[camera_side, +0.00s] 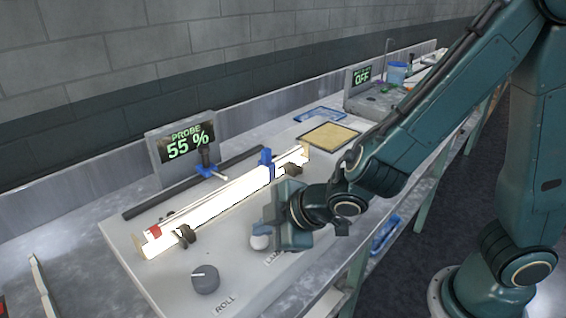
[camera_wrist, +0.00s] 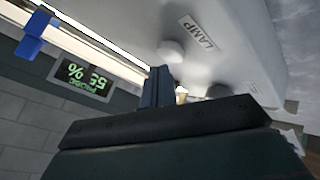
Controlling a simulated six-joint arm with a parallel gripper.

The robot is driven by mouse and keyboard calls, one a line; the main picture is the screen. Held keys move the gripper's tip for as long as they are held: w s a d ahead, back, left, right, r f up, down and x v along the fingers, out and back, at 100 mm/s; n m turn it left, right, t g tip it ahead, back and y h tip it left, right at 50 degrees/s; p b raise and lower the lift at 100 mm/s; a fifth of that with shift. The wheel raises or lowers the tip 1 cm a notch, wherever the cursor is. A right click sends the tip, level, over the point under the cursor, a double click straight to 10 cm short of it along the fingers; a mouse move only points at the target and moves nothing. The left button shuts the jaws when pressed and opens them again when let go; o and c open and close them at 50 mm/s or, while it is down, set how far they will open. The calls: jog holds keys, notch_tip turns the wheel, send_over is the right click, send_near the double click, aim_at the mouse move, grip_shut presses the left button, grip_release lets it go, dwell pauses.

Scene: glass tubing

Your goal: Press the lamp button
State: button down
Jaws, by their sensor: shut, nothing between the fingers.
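The lamp button is a pale round knob (camera_side: 260,242) on the front part of the grey bench panel, beside the partly hidden LAMP label. In the wrist view the button (camera_wrist: 171,50) shows beside the whole LAMP label (camera_wrist: 197,31).
A glowing white tube (camera_side: 215,205) lies along the panel behind the button, with a blue clamp (camera_side: 266,163). A dark ROLL knob (camera_side: 205,279) is to the left front. A display (camera_side: 186,143) reads PROBE 55 %; another farther back (camera_side: 361,76) reads OFF. A tan pad (camera_side: 331,135) lies behind.

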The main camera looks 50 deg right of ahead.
aim_at(265, 242)
jog(key=shift+f, duration=0.7)
dwell(0.9)
jog(key=shift+r, duration=0.7)
jog(key=shift+r, duration=3)
jog(key=s+d+r+m+g+h, duration=0.1)
jog(key=s+d+r+m, duration=0.25)
jog(key=d, duration=0.25)
jog(key=s+d+r+m+g, duration=0.1)
jog(key=s+d+r+m, duration=0.1)
jog(key=s+d+m, duration=0.3)
jog(key=s+d+r+m+g+h, duration=0.1)
jog(key=s+d+r+m, duration=0.1)
jog(key=s+d, duration=0.4)
jog(key=s+m, duration=0.1)
jog(key=s, duration=0.3)
jog(key=shift+d+r, duration=0.15)
jog(key=shift+d, duration=0.2)
